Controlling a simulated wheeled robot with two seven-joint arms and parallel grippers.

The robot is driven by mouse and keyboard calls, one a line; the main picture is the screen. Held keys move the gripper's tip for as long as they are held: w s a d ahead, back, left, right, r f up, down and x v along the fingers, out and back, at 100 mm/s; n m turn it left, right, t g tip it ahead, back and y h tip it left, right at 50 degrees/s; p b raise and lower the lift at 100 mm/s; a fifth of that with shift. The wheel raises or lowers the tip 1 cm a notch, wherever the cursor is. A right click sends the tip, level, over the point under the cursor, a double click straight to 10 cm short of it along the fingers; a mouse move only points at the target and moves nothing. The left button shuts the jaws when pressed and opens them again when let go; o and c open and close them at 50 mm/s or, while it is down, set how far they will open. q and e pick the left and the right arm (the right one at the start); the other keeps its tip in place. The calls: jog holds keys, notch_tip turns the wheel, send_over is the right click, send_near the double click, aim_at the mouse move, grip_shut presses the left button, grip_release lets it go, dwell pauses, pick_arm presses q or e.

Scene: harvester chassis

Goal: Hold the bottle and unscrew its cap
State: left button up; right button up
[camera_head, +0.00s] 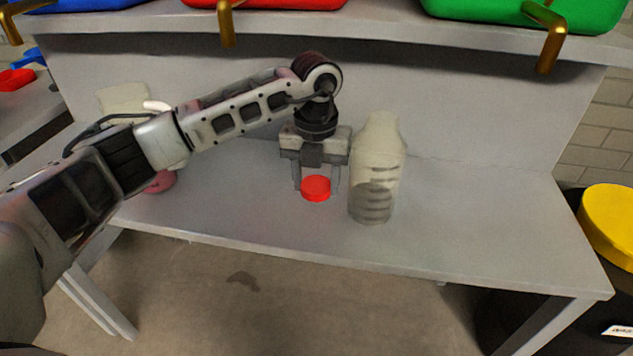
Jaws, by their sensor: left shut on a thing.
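A pale, whitish bottle (376,165) stands upright on the grey table, right of the gripper. Its top shows no red cap, and dark stripes mark its lower part. My left gripper (316,186) points down, just left of the bottle. It is shut on a red cap (316,190), which sits between its fingertips, apart from the bottle. Whether the cap touches the table is hard to tell. My right gripper is not in view.
The grey table (480,220) is clear right of the bottle. A shelf above holds blue, red (285,3) and green (530,10) bins. A beige container (124,97) and a pink item (161,182) are partly behind my left arm. A yellow-lidded barrel (610,220) stands at right.

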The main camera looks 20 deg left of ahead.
pick_arm(q)
jog(key=shift+w+f, duration=0.2)
jog(key=shift+f, duration=0.5)
jog(key=shift+f, duration=0.1)
jog(key=o, duration=1.1)
